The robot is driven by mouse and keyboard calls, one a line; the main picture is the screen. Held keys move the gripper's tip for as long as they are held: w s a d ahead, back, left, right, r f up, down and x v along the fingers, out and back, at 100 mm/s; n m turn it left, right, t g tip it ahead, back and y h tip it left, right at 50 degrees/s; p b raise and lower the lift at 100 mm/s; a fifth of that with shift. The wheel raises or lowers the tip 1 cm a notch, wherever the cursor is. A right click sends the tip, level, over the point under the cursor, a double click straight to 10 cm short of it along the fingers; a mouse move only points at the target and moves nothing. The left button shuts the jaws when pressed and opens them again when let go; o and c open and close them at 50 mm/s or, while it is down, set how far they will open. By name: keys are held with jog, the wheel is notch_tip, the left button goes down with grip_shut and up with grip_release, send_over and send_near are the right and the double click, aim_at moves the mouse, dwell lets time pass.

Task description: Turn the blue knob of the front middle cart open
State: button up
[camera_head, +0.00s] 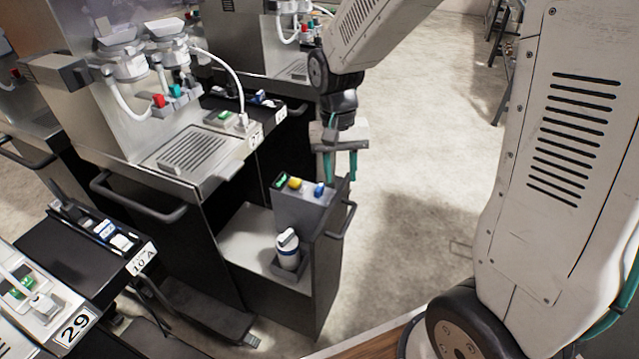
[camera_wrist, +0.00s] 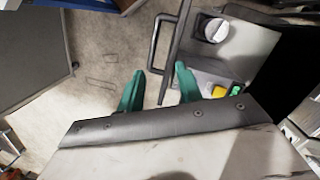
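The small grey cart (camera_head: 318,250) in the middle has a raised box on top with a row of knobs. Its blue knob (camera_head: 319,189) is at the right end, beside a yellow knob (camera_head: 294,183) and a green knob (camera_head: 281,180). My gripper (camera_head: 340,178) has its teal fingers apart with nothing between them, just above and behind the blue knob. In the wrist view my gripper (camera_wrist: 160,80) is over the floor and cart handle, with the yellow knob (camera_wrist: 219,91) and green knob (camera_wrist: 237,88) right of its fingers. The blue knob cannot be made out there.
A white bottle (camera_head: 288,251) stands on the cart's lower shelf. The cart's side handle (camera_head: 348,218) is close below my gripper. A larger dispenser (camera_head: 190,165) with red and teal knobs stands left. Open floor (camera_head: 420,200) lies to the right.

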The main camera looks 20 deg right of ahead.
jog(key=w+f+m, duration=0.2)
jog(key=w+f, duration=0.3)
jog(key=m+t, duration=0.2)
send_over(319, 187)
jog(key=shift+s+r, duration=0.2)
jog(key=shift+r, duration=0.05)
jog(key=shift+w+m, duration=0.1)
jog(key=shift+m, duration=0.3)
notch_tip(319, 187, down, 8)
jog(key=shift+r, duration=0.15)
grip_shut()
